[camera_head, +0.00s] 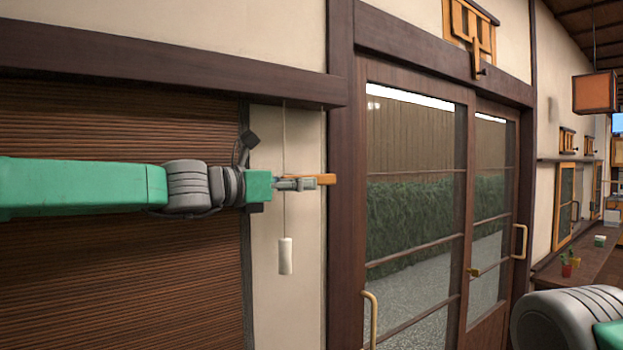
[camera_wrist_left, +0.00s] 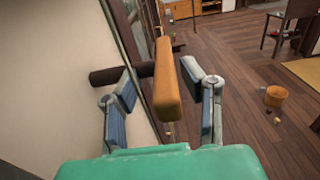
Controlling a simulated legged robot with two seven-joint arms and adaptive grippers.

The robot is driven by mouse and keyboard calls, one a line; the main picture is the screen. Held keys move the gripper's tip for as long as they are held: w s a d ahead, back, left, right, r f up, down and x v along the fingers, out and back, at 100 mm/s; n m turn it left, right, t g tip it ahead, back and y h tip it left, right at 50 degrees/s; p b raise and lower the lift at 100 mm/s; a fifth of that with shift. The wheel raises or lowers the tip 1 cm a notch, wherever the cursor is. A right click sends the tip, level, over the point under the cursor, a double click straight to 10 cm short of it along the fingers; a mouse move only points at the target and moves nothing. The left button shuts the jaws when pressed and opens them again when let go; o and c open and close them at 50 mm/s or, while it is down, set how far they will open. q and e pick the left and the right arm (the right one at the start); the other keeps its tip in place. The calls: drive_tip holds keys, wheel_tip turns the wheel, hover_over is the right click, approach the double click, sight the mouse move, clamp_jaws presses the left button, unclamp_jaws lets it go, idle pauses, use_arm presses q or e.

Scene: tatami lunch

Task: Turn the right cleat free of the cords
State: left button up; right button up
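The cleat is an orange bar. In the head view its end (camera_head: 326,179) shows just past my left gripper (camera_head: 305,183), against the pale wall strip and dark door post. In the left wrist view the cleat (camera_wrist_left: 166,85) stands between the two fingers of my left gripper (camera_wrist_left: 159,78). The fingers are spread, with a visible gap on the left side of the cleat. A thin cord (camera_head: 284,140) hangs down to a white cylindrical weight (camera_head: 285,256) below the gripper. A second cord (camera_head: 322,125) runs close to the post. Any wrap on the cleat is hidden.
A brown slatted blind (camera_head: 120,260) lies behind my left arm. Glazed sliding doors (camera_head: 415,200) with a handle (camera_head: 370,318) stand to the right. My right arm shows at the lower right. An orange bucket (camera_wrist_left: 273,96) stands on the wooden floor.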

use_arm(q)
drive_tip(key=shift+w+d+r, duration=0.15)
drive_tip(key=shift+d+r, duration=0.1)
drive_tip(key=shift+d, duration=0.3)
drive_tip(key=shift+d+r+p, duration=0.15)
drive_tip(key=shift+d+p, duration=0.15)
drive_tip(key=shift+w+d+f, duration=0.15)
drive_tip(key=shift+w+f, duration=0.1)
drive_tip(key=shift+w, duration=0.15)
drive_tip(key=shift+s+d+r, duration=0.1)
drive_tip(key=shift+d, duration=0.05)
clamp_jaws()
drive_tip(key=shift+b, duration=0.65)
drive_tip(key=t+h+b, duration=0.3)
drive_tip(key=h+b, duration=0.1)
drive_tip(key=b, duration=1.5)
drive_tip(key=shift+t+h+b, duration=0.6)
drive_tip(key=shift+h+b, duration=0.3)
drive_tip(key=shift+b, duration=0.5)
drive_tip(key=shift+r, duration=0.1)
